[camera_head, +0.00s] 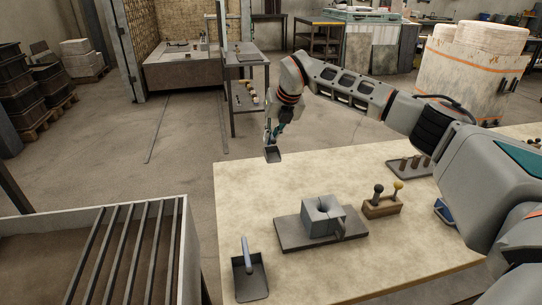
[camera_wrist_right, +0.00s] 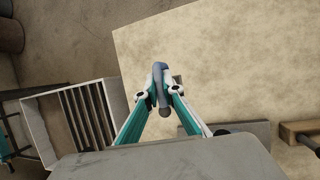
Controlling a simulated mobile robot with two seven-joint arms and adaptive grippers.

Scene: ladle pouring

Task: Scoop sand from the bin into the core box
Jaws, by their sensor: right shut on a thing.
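My right gripper (camera_head: 273,133) is shut on the handle of a small dark scoop (camera_head: 272,156), held in the air above the far left edge of the table. In the wrist view, the gripper (camera_wrist_right: 160,92) pinches the scoop's blue-grey handle (camera_wrist_right: 162,105); its pan is mostly hidden, and whether it holds sand cannot be told. The grey core box (camera_head: 318,212), a block with a round opening on top, stands on a dark plate (camera_head: 293,237) mid-table. The sand bin (camera_head: 185,250) is at the lower left, with dark bars over brown sand. My left gripper is not in view.
A second scoop (camera_head: 251,283) with a blue handle lies at the table's front left. A wooden block with two knobbed tools (camera_head: 382,208) is right of the core box. The table's far left (camera_head: 240,185) is clear.

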